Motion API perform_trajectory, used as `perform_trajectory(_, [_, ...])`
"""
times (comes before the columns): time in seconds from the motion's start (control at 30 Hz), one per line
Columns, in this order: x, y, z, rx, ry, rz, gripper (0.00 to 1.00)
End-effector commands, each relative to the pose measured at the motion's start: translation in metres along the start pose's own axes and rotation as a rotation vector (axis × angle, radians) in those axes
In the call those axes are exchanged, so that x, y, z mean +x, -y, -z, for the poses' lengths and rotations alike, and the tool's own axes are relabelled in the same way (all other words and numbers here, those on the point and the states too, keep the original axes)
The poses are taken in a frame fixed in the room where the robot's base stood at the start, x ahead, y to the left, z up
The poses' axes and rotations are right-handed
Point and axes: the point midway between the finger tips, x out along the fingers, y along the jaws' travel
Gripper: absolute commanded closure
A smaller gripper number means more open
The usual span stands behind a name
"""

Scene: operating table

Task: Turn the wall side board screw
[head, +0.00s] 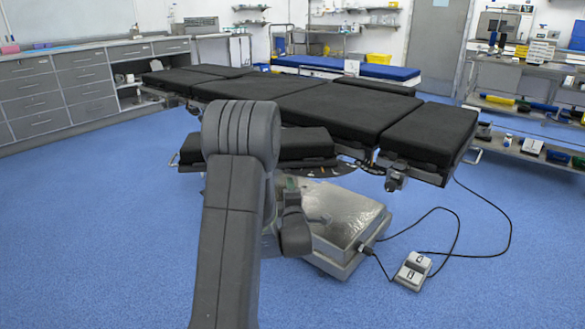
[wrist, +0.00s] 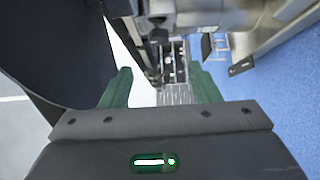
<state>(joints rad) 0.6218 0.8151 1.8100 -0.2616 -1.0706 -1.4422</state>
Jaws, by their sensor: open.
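The operating table (head: 330,105) with black pads stands across the middle of the head view. In the wrist view, my gripper (wrist: 163,78) is open, with its two green fingers apart and nothing clearly held between them. Beyond the fingertips are grey metal parts (wrist: 190,20) and a dark upright piece (wrist: 157,45). I cannot tell which of these, if any, is the side board screw. In the head view my arm covers part of the table's near side, and my gripper is mostly hidden behind it.
The silver table base (head: 345,215) stands on the blue floor below the pads. A foot pedal (head: 413,270) with loose black cables lies to its right. Grey drawers (head: 60,95) line the left wall. A shelf bench (head: 525,135) stands at right. The floor at front left is clear.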

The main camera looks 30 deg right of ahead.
Motion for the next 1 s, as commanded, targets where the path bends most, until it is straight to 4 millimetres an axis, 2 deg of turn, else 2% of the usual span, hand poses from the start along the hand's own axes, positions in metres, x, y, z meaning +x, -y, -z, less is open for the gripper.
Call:
perform_trajectory(0.17, [0.015, 0.001, 0.000, -0.002, -0.001, -0.003, 0.44])
perform_trajectory(0.7, [0.113, 0.001, 0.000, -0.001, -0.001, -0.002, 0.44])
perform_trajectory(0.83, [0.127, 0.001, 0.000, -0.001, -0.001, -0.001, 0.44])
perform_trajectory(1.0, [0.136, 0.000, 0.000, 0.000, -0.001, -0.001, 0.44])
